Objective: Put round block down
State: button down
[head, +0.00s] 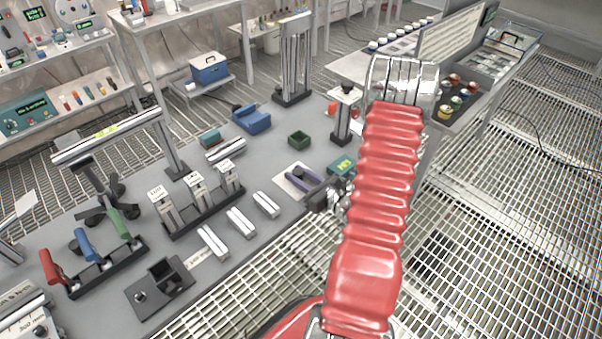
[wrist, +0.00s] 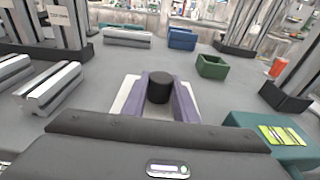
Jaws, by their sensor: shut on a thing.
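The round block (wrist: 159,88) is a short black cylinder, seen upright in the wrist view between the two purple fingers of my gripper (wrist: 160,80). The fingers are shut on it from left and right. A white plate (wrist: 125,100) lies on the grey table under the fingers. I cannot tell whether the block touches the plate. In the head view my gripper (head: 297,174) is low over the white plate (head: 284,184), and the block is too small there to make out clearly.
A teal box (wrist: 262,140) with a yellow-green label stands close to the right of my gripper. A green open box (wrist: 211,66) and a blue block (wrist: 182,39) lie beyond. Silver bars (wrist: 48,90) lie to the left. Clear grey table surrounds the plate's far side.

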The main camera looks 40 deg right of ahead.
jog(key=c, duration=1.4)
grip_release()
jog(key=s+r, duration=0.1)
jog(key=s, duration=1.1)
jog(key=shift+r, duration=0.4)
jog(key=shift+d, duration=0.1)
